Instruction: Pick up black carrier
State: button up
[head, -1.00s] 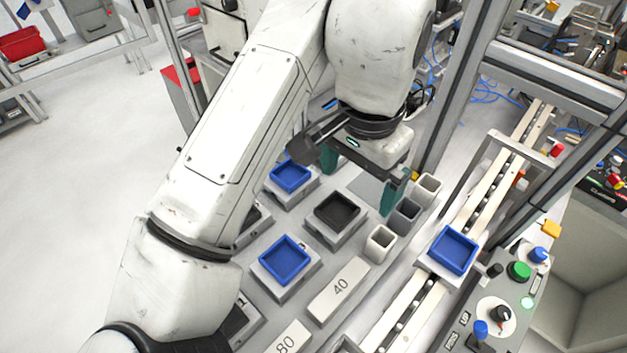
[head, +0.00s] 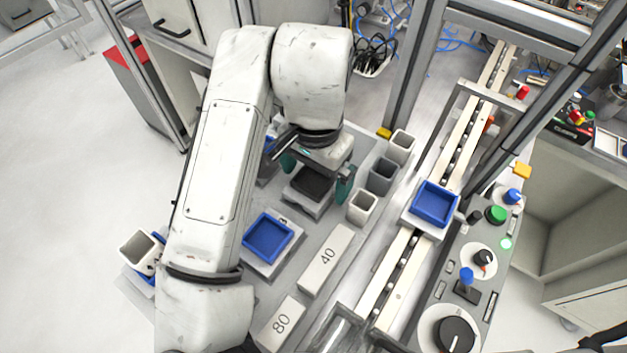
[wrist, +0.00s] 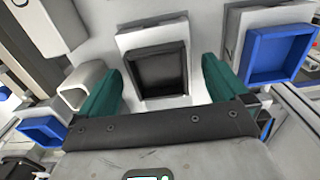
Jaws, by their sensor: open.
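The black carrier (head: 312,182) is a shallow square tray on a light grey block among the bench's fixtures. It also shows in the wrist view (wrist: 160,72), upright on its block, ahead of and between the fingers. My gripper (head: 317,178) is open, with green fingers on the left and right of the carrier in the head view. In the wrist view my gripper (wrist: 165,92) has one finger on each side of the carrier, with gaps visible, and nothing is held. The arm hides part of the bench to the left.
A blue carrier (head: 268,238) sits on a block in front, another (head: 435,204) on the conveyor at right. Grey cups (head: 362,207) stand close to the right finger. Blocks marked 40 (head: 326,260) and 80 (head: 281,323) lie nearer. A frame post (head: 417,85) rises behind.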

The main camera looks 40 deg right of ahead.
jog(key=shift+f, duration=0.75)
jog(key=shift+c, duration=0.3)
jog(key=c, duration=1.2)
